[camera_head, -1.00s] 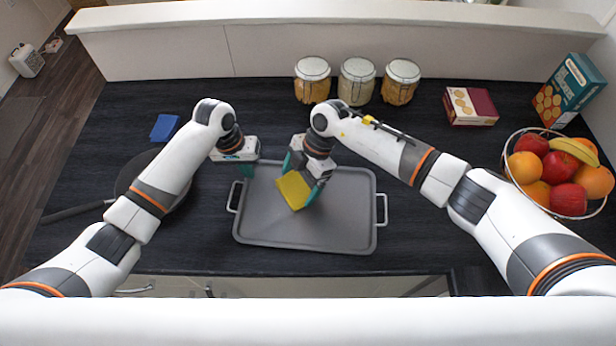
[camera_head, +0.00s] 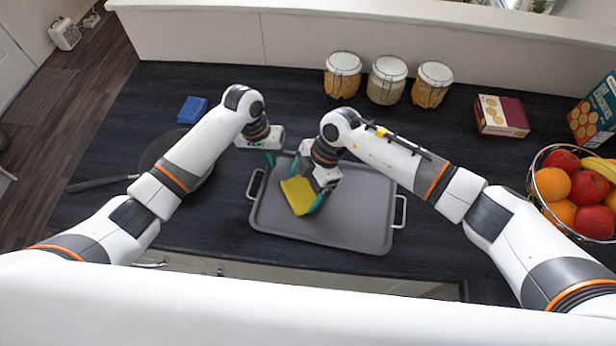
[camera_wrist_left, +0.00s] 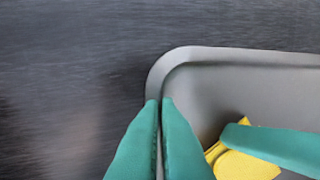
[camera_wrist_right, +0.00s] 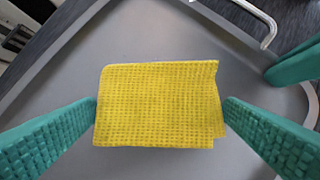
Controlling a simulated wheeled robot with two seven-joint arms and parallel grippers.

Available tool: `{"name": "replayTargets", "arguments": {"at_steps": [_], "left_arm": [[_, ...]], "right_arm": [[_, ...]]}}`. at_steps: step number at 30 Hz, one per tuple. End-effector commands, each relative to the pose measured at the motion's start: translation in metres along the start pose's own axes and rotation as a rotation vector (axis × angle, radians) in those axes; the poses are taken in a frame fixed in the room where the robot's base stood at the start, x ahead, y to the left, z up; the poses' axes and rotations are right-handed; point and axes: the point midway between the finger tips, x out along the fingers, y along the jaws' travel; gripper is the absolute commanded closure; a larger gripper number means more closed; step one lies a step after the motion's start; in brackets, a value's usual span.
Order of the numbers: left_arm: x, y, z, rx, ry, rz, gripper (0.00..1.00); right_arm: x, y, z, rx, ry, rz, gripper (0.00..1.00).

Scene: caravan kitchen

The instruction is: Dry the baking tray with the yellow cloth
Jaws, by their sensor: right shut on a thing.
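The grey baking tray (camera_head: 350,215) lies flat on the dark counter. The yellow cloth (camera_head: 297,196) is over its left half. My right gripper (camera_head: 318,195) is shut on the cloth, its two teal fingers at either side of it in the right wrist view (camera_wrist_right: 160,105). I cannot tell how firmly the cloth touches the tray. My left gripper (camera_head: 282,160) is at the tray's upper left corner. In the left wrist view (camera_wrist_left: 160,102) its fingers are together, in line with the tray's rim (camera_wrist_left: 152,85). I cannot tell whether they pinch the rim.
A dark pan (camera_head: 160,152) and a blue sponge-like block (camera_head: 192,109) are on the left. Several jars, one being the left jar (camera_head: 342,75), stand at the back. A red box (camera_head: 502,117), a teal box (camera_head: 592,115) and a fruit bowl (camera_head: 540,205) are on the right.

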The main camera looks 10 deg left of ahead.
Motion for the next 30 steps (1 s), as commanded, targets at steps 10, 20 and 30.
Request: {"name": "replayTargets", "arguments": {"at_steps": [10, 20, 30], "left_arm": [[-0.001, -0.001, 0.001, 0.001, -0.002, -0.002, 1.00], [-0.001, -0.001, 0.001, 0.001, -0.003, -0.002, 1.00], [-0.001, 0.000, 0.001, 0.000, -0.003, -0.001, 1.00]], "right_arm": [[0.007, 0.016, 0.011, 0.001, 0.001, 0.005, 0.31], [0.004, 0.030, 0.004, 0.003, 0.002, 0.005, 0.31], [-0.002, 0.051, -0.006, 0.003, 0.002, 0.004, 0.31]]}}
